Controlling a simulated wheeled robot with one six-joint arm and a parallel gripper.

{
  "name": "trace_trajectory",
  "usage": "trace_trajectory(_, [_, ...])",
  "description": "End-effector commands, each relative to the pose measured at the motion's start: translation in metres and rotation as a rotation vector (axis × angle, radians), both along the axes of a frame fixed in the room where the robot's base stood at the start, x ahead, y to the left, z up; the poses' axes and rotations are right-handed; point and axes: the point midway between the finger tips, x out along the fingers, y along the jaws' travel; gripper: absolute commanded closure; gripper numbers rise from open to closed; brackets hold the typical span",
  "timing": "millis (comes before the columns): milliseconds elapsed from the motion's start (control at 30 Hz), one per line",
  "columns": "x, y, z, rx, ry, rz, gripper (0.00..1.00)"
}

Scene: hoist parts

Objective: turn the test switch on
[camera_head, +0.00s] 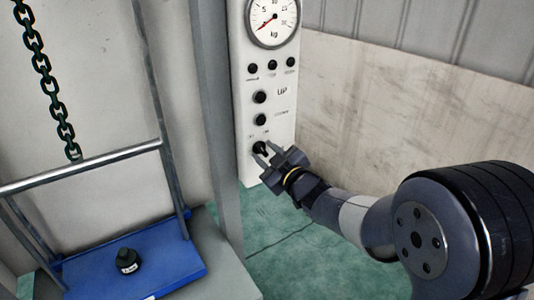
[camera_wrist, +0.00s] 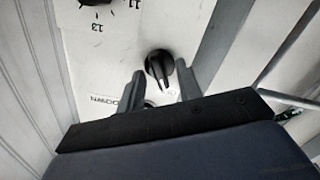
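The test switch appears to be the black rotary knob (camera_head: 260,149) low on the white control panel (camera_head: 262,75); its label is too small to read. In the wrist view the knob (camera_wrist: 159,67) shows a raised grip bar, slightly tilted. My gripper (camera_head: 265,149) is at this knob, fingers pointing at the panel. In the wrist view my gripper (camera_wrist: 160,82) is open, one finger on each side of the knob, with gaps visible between fingers and knob. I cannot tell how far the fingertips are from the panel face.
Above the knob are black buttons (camera_head: 260,97), small knobs (camera_head: 272,64) and a kg gauge (camera_head: 274,18). A grey post (camera_head: 214,110) stands left of the panel. Further left are a blue platform (camera_head: 175,262) with a dark weight (camera_head: 127,261), a metal rail (camera_head: 80,167) and a hanging chain (camera_head: 47,85).

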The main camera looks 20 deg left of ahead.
Motion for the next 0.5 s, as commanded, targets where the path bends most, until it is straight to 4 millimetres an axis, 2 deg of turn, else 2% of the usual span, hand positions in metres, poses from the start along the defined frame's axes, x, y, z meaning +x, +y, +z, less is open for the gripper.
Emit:
trace_trajectory(200, [0.0001,0.0002,-0.0001,0.000,0.000,0.000,0.66])
trace_trajectory(500, [0.0000,0.0000,-0.0001,0.000,0.000,0.000,0.91])
